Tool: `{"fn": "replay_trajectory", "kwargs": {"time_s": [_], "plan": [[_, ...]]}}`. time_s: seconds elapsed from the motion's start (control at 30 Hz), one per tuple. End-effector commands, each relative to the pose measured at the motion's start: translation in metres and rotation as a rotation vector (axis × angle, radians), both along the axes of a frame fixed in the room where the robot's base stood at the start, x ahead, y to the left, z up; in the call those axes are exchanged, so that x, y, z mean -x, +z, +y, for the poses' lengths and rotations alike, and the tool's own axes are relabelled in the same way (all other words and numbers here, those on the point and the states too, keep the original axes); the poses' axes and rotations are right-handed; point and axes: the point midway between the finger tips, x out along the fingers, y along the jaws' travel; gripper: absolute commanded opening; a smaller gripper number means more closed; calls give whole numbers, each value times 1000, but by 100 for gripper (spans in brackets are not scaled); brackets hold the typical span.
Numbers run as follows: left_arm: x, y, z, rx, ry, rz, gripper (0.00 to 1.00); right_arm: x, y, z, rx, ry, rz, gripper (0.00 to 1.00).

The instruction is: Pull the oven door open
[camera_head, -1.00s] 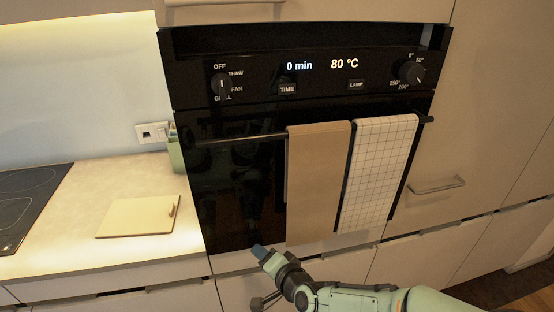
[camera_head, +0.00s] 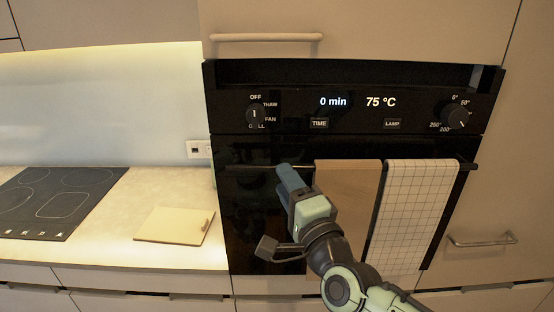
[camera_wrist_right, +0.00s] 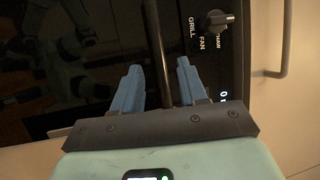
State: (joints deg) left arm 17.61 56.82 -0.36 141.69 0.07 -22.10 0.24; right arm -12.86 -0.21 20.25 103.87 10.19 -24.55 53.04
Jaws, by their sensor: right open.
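The black oven door (camera_head: 245,225) is shut. Its dark horizontal handle bar (camera_head: 246,167) runs across the top of the door. My right gripper (camera_head: 290,177) is at the bar, left of the towels, and hides part of the door. In the right wrist view, the bar (camera_wrist_right: 157,40) runs up the picture between the two blue fingers of my open right gripper (camera_wrist_right: 158,66), with gaps on both sides. I cannot tell how deep the bar sits between the fingers. My left gripper is not in view.
A tan towel (camera_head: 345,185) and a white checked towel (camera_head: 415,205) hang on the bar, right of my gripper. Control knobs (camera_head: 255,115) sit above the door. A counter with a board (camera_head: 174,226) and a cooktop (camera_head: 62,200) lies to the left.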

Motion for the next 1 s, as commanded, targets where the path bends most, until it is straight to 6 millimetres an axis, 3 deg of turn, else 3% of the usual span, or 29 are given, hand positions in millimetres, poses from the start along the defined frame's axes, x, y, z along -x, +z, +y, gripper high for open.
{"fn": "replay_trajectory", "kwargs": {"time_s": [0.1, 0.3, 0.67, 0.7, 0.8, 0.83, 1.0], "plan": [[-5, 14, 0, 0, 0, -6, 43, -22, 7, 10, -1, 1, 0, 42], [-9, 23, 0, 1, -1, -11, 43, -42, 10, 18, -1, 0, -1, 42], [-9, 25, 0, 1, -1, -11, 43, -48, 9, 20, 1, 0, 0, 42], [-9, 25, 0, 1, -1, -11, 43, -48, 9, 20, 1, 0, 0, 39], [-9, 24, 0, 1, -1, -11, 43, -48, 9, 20, 1, 0, 0, 6], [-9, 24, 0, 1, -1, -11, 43, -48, 9, 20, 1, 0, 0, 0], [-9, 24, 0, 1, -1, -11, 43, -47, 9, 20, 1, 0, -1, 0]]}}
